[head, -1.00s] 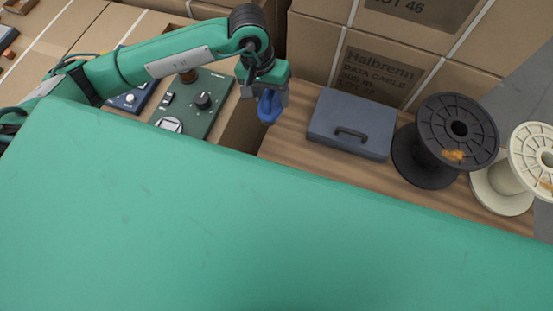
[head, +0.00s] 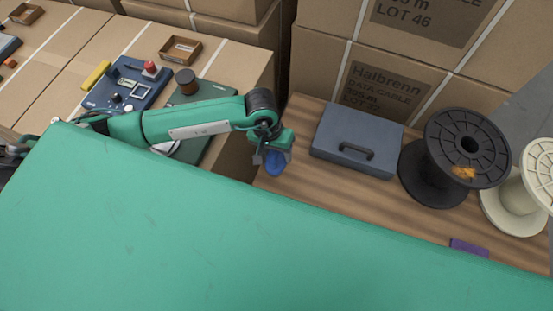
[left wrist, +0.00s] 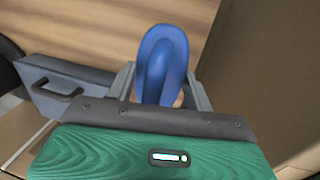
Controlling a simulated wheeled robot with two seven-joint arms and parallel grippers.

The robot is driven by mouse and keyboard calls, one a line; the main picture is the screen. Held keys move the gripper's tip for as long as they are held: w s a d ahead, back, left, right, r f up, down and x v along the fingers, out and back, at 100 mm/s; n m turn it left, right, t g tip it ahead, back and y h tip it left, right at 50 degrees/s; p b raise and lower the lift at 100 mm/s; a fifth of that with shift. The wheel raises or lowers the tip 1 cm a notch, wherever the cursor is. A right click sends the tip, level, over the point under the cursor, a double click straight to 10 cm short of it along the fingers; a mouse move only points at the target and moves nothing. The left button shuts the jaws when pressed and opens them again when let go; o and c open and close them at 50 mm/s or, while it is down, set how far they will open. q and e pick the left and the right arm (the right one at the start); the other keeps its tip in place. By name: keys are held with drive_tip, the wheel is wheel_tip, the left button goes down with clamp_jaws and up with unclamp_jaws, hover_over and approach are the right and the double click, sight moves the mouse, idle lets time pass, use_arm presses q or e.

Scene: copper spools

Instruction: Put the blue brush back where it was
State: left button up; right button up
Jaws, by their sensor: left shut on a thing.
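The blue brush (head: 274,163) is held in my left gripper (head: 272,157), over the left end of the wooden table (head: 290,185) in the head view. In the left wrist view the blue brush (left wrist: 162,62) sits between the two grey fingers of my left gripper (left wrist: 160,85), its rounded blue back and handle showing. Its underside is mostly hidden. I cannot tell from these views how high it is above the wood. My right gripper is not in view.
A grey-blue case (head: 355,140) stands right of the gripper, then a black spool (head: 440,165) and a cream spool (head: 520,195). A purple item (head: 469,248) lies near the front edge. Cartons carrying control boxes (head: 130,83) stand at left. Bare wood shows before the case.

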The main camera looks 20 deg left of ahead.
use_arm(q)
wheel_tip(320, 180, down, 5)
drive_tip(key=shift+f, duration=0.6)
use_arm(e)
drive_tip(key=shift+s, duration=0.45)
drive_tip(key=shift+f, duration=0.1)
use_arm(q)
drive_tip(key=shift+f, duration=0.1)
drive_tip(key=o, duration=0.9)
drive_tip(key=shift+o, duration=0.2)
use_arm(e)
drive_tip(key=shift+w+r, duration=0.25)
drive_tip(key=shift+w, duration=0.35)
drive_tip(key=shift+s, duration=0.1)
